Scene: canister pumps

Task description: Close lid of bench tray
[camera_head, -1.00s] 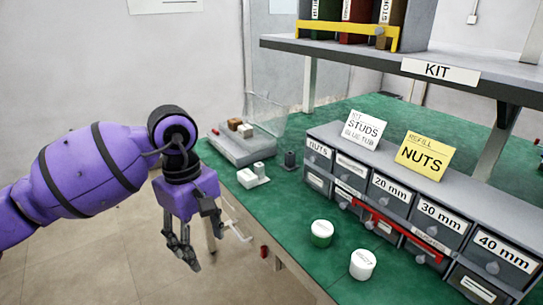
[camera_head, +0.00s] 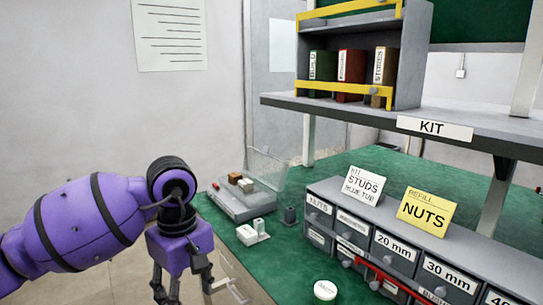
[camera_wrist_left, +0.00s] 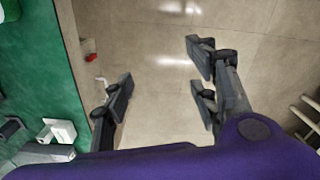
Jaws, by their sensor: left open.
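The bench tray (camera_head: 228,208) is a low grey box at the back left of the green bench, with small brown and white blocks inside. Its clear lid (camera_head: 266,168) stands raised along the tray's far side. My left gripper (camera_head: 182,290) hangs open and empty in front of the bench's left edge, nearer to me than the tray and apart from it. In the left wrist view its open fingers (camera_wrist_left: 160,98) have only floor between them. The tray and lid cannot be made out there. My right gripper is not in view.
A drawer unit (camera_head: 390,245) with cards on top is at right, below the KIT shelf (camera_head: 350,106). A white-capped jar (camera_head: 325,290) stands in front.

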